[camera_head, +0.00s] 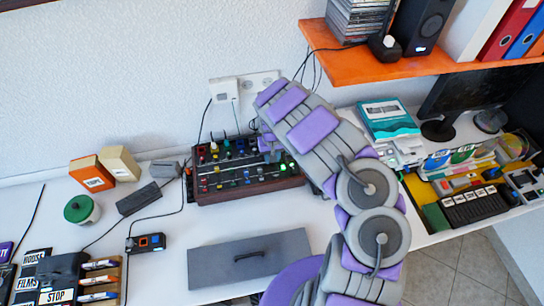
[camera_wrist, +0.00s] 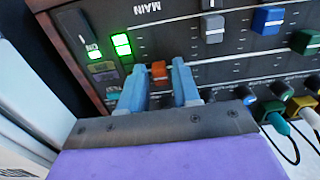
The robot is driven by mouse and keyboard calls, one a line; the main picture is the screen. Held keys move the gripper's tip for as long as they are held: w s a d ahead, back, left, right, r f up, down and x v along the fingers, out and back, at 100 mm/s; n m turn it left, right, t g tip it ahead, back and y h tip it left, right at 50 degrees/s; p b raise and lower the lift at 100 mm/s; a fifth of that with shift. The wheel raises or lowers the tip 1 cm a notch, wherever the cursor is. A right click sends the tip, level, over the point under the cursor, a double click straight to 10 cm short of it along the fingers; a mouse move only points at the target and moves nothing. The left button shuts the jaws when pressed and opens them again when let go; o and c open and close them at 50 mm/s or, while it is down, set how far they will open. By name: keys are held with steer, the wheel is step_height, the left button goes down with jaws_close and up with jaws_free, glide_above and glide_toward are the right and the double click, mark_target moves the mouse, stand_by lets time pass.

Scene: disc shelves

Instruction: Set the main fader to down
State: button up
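The dark mixer (camera_head: 243,188) stands on the white desk against the wall, with rows of coloured knobs and lit green lights. In the wrist view, its panel shows the word MAIN upside down and an orange-red fader cap (camera_wrist: 158,70), which looks like the main fader. My gripper (camera_wrist: 158,67) is open, with its two blue fingers on either side of this cap. A small gap shows beside the cap, so the fingers do not look closed on it. Whether either finger touches it I cannot tell. In the head view, my arm hides the right part of the mixer and the fader.
In the wrist view, grey (camera_wrist: 213,27) and blue (camera_wrist: 267,20) fader caps sit to the right, with cables plugged in nearby. A grey flat box (camera_head: 250,258) lies in front of the mixer. An orange shelf (camera_head: 380,68) overhangs at the upper right.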

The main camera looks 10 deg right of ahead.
mark_target(274, 170)
jaws_close()
steer(key=shift+r, duration=0.1)
stand_by(0.3)
steer(key=shift+s+a+r+p, duration=0.15)
steer(key=shift+s+p, duration=0.2)
steer(key=shift+p, duration=0.7)
steer(key=s+p, duration=0.1)
steer(key=p, duration=0.2)
steer(key=shift+s, duration=0.35)
steer(key=shift+s+f+p, duration=0.25)
steer(key=shift+s+p, duration=0.55)
steer(key=shift+p, duration=0.3)
steer(key=shift+o, duration=1.3)
jaws_free()
steer(key=shift+w, duration=0.1)
